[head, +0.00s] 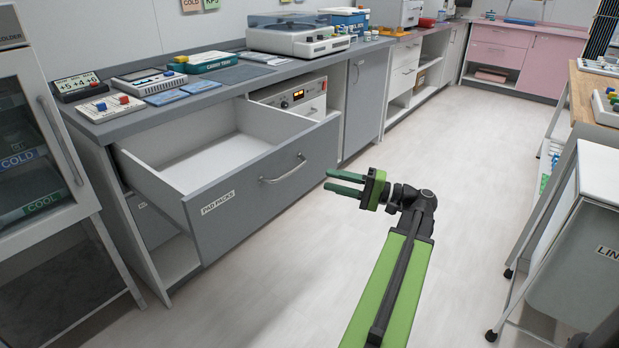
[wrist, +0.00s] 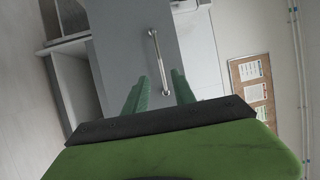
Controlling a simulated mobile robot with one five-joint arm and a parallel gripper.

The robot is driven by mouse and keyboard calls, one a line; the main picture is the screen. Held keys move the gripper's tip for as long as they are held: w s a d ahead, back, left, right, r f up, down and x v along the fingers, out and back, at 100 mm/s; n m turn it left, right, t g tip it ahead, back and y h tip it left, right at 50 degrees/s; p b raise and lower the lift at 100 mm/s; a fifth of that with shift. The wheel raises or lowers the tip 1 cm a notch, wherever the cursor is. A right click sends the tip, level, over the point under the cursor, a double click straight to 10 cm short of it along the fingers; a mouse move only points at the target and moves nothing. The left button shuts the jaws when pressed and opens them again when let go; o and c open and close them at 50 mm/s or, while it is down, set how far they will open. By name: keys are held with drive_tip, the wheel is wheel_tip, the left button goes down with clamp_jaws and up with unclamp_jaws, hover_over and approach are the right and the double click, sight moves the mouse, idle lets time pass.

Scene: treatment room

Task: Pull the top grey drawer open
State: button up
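The top grey drawer (head: 245,203), labelled "PAD PACKS", stands pulled well out from the counter, and its white inside looks empty. Its bar handle (head: 284,170) is on the front face. My gripper (head: 343,183) is to the right of the handle in the head view, apart from it, with its two green fingers spread and nothing between them. In the wrist view the fingers (wrist: 158,92) point toward the drawer front (wrist: 125,50), and the handle (wrist: 158,62) lies beyond the tips, appearing between their lines.
The counter top (head: 236,91) holds switch boxes, trays and a turntable-like device (head: 297,35). A glass-door cabinet (head: 40,140) stands close at left, and a wheeled cart (head: 580,235) at right. The floor (head: 260,300) between is clear.

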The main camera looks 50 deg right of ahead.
drive_tip(key=v, duration=0.5)
drive_tip(key=shift+s+d, duration=0.1)
drive_tip(key=shift+s, duration=0.1)
